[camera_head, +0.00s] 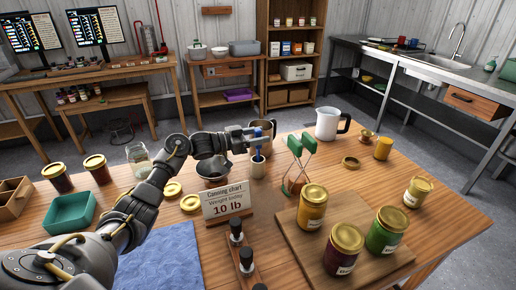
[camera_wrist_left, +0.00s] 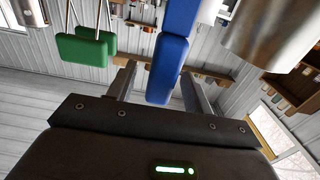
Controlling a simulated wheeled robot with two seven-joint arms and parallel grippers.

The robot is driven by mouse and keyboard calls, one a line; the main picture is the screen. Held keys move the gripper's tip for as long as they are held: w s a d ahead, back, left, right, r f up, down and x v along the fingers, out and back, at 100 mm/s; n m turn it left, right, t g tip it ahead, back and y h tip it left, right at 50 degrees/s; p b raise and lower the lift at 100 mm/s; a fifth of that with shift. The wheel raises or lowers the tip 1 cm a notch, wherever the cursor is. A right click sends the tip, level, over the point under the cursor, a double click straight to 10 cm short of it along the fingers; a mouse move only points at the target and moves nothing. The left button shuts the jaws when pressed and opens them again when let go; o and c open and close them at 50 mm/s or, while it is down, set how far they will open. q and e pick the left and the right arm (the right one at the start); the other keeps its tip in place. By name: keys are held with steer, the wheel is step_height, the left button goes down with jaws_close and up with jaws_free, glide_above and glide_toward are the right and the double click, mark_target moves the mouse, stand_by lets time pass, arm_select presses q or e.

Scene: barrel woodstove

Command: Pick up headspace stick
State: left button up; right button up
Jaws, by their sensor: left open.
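The headspace stick, a blue stick (camera_head: 257,143), stands upright in a small light cup (camera_head: 257,168) near the middle of the wooden table. My left gripper (camera_head: 262,135) is at the upper part of the stick. In the left wrist view the blue stick (camera_wrist_left: 167,70) shows between the two spread fingers of my left gripper (camera_wrist_left: 158,85). The gripper is open, and I see no clear grip on the stick. My right gripper is not in view.
A green-handled jar lifter (camera_head: 299,148) stands close on the right. A metal pot (camera_head: 263,128) is behind the cup, and a canning chart sign (camera_head: 228,203) is in front. Filled jars stand on a wooden board (camera_head: 371,268) at right. A white pitcher (camera_head: 328,124) is behind.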

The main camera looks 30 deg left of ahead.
arm_select(q)
steer(key=c, duration=1.1)
steer(key=shift+o, duration=0.2)
